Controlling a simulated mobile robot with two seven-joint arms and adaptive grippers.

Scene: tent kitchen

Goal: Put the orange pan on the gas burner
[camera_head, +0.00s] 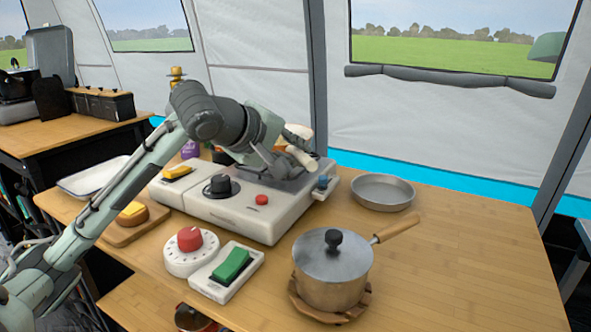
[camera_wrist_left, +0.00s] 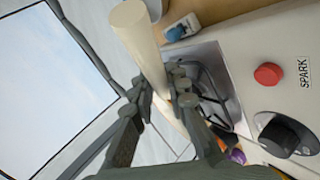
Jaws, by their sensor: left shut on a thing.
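My left gripper (camera_head: 287,160) is over the back right part of the white gas stove (camera_head: 290,222), shut on a pale cylindrical handle (camera_head: 301,157). In the wrist view the gripper (camera_wrist_left: 165,100) has its fingers around this pale handle (camera_wrist_left: 140,38). No orange pan body is clearly seen; what the handle belongs to is hidden. My right gripper is not in view.
A lidded pot (camera_head: 332,275) stands on a wooden trivet, front right. A grey shallow pan (camera_head: 383,193) lies right of the stove. A red-knobbed timer (camera_head: 190,257) and a green-switch box (camera_head: 228,278) stand in front. The table's right side is clear.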

